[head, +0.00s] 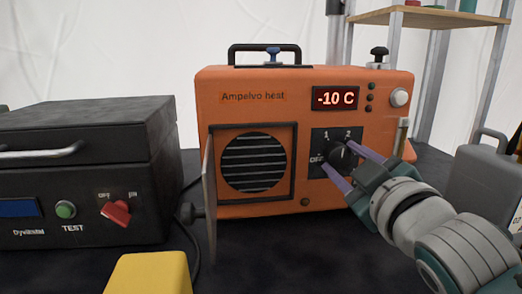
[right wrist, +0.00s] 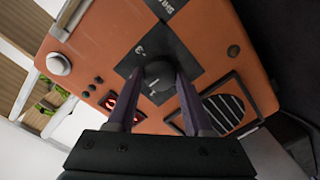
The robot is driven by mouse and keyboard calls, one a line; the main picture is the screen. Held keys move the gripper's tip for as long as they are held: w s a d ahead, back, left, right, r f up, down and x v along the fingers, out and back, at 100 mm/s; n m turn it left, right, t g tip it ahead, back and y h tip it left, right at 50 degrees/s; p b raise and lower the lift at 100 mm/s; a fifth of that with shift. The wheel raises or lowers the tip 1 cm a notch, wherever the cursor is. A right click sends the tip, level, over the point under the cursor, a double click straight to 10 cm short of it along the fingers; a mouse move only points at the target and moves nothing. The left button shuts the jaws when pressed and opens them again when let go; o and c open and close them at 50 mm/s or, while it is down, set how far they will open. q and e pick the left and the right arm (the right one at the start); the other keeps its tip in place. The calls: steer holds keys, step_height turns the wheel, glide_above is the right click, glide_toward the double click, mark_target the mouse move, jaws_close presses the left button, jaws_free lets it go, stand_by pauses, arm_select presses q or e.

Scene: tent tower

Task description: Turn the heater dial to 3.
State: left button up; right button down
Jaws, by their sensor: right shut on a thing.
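The orange heater (head: 240,85), labelled "Ampelvo heat", stands on the dark table. Its display (head: 335,98) reads -10 C. The black round heater dial (head: 342,157) sits on a dark plate on its front, with 1, 2 and an OFF mark showing in the head view. My right gripper (head: 341,160) is shut on the dial, one purple finger on each side. The right wrist view shows the dial (right wrist: 158,73) between the fingertips (right wrist: 157,84), with a 3 on the plate beyond it. I cannot tell which mark the dial points to. My left gripper is not in view.
A dark case (head: 85,125) with a green TEST button (head: 66,209) and red switch (head: 116,213) stands left. The heater's grille door (head: 209,190) is swung open. A yellow object (head: 150,272) lies in front. A grey container (head: 480,165) and shelf (head: 430,17) are right.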

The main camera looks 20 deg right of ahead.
steer(key=m+p, duration=0.2)
steer(key=m, duration=0.2)
steer(key=shift+r, duration=0.15)
steer(key=m+p, duration=0.1)
steer(key=m, duration=0.3)
steer(key=shift+m+p, duration=0.35)
steer(key=shift+m, duration=0.05)
steer(key=m, duration=0.3)
steer(key=shift+p, duration=0.4)
steer(key=m, duration=0.3)
steer(key=shift+y, duration=0.3)
steer(key=shift+d+m, duration=0.1)
steer(key=shift+m, duration=0.8)
steer(key=shift+f, duration=0.2)
steer(key=shift+c, duration=1.5)
jaws_free()
